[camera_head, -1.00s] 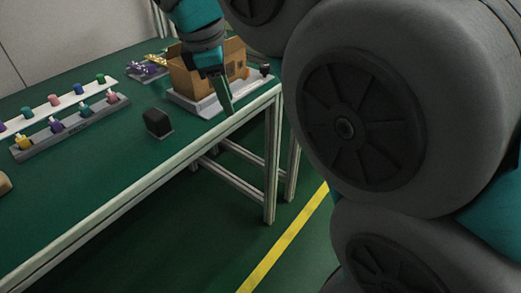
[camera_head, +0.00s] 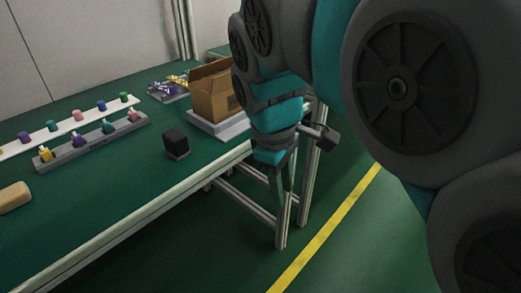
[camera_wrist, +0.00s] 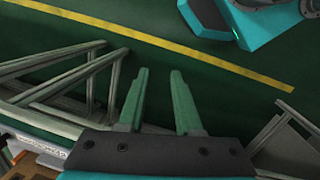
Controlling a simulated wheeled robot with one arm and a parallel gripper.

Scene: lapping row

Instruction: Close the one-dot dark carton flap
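The brown carton (camera_head: 208,105) stands on a light grey base (camera_head: 229,127) near the table's far right corner. A flap (camera_head: 208,69) stands raised along its top; I cannot make out dot marks on any flap. My arm hides the carton's right side. My gripper (camera_head: 283,192) points down in front of the table edge, to the right of and below the carton, apart from it. In the wrist view my gripper (camera_wrist: 160,72) shows two green fingers spread apart with nothing between them. Brown carton pieces show at that view's lower left corner.
A black block (camera_head: 176,143) stands on the table in front of the carton. Racks with coloured bottles (camera_head: 93,143) are at the left, and a tan block (camera_head: 14,197) lies nearer. Purple and gold items (camera_head: 168,88) sit behind. The table's front middle is clear.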

